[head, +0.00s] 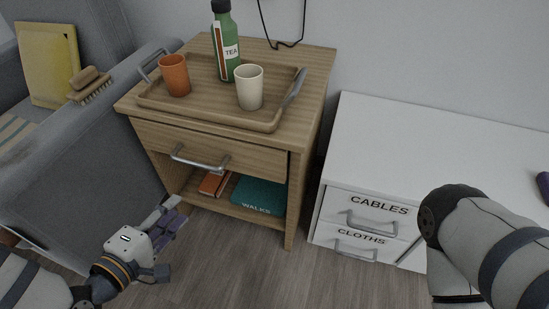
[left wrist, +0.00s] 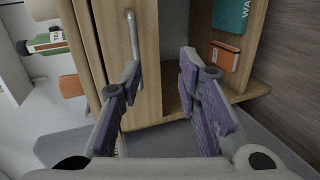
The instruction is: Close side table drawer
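The wooden side table (head: 325,65) stands in the middle of the head view, with one drawer (head: 238,159) under its top. The drawer front has a silver bar handle (head: 198,163). It sits close to the table frame with a dark line at its right edge; I cannot tell how wide the gap is. In the left wrist view the drawer front (left wrist: 147,50) and handle (left wrist: 132,35) appear turned sideways. My left gripper (head: 172,212) is low in front of the table's left side, below the handle. Its purple-padded fingers (left wrist: 160,68) are apart and empty. My right gripper is out of view.
A tray (head: 265,126) on the table holds an orange cup (head: 174,76), a cream cup (head: 249,88) and a green bottle (head: 227,52). Books (head: 259,195) lie on the lower shelf. A grey sofa (head: 95,140) is left, a white cabinet (head: 430,135) right. The floor (head: 235,265) in front is clear.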

